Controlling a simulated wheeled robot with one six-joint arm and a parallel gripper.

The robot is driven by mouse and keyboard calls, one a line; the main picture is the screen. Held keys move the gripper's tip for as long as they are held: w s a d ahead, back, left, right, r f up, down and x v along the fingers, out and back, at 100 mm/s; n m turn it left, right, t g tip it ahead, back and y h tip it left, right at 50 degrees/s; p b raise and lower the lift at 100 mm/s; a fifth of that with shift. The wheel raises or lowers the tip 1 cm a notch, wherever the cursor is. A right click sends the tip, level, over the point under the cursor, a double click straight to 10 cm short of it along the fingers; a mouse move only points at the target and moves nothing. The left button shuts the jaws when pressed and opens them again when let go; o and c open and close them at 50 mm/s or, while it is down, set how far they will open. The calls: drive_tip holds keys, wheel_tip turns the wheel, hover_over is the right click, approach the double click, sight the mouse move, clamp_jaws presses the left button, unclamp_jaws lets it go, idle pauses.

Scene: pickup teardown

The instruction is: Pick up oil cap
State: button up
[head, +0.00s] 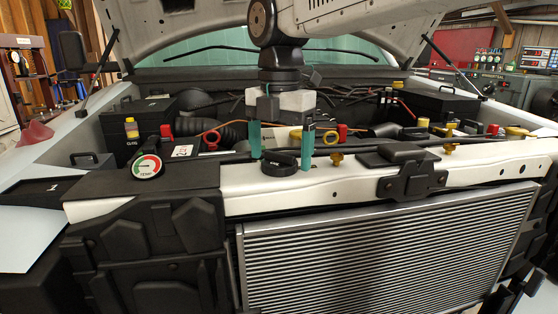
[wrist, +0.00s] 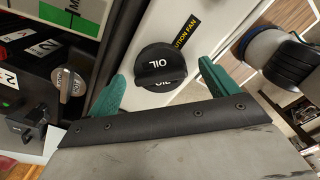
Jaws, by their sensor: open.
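The oil cap (wrist: 158,68) is a round black cap with a raised grip bar and white "OIL" lettering. In the head view the black cap (head: 280,164) sits on the white front crossmember (head: 350,174) above the radiator. My gripper (head: 281,148) points down over the crossmember, its two green fingers apart, one to each side of the cap in the picture. In the wrist view my gripper (wrist: 165,84) is open, with the cap just beyond and between the green fingertips. The fingers do not visibly touch it.
A temperature gauge (head: 147,167) stands at left, and a black latch (head: 398,170) is bolted on the crossmember at right. A dark rod runs along the crossmember behind the cap. The raised hood (head: 180,30) is overhead. The radiator (head: 390,250) is below.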

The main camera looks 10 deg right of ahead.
drive_tip(key=shift+f, duration=0.1)
drive_tip(key=c, duration=1.1)
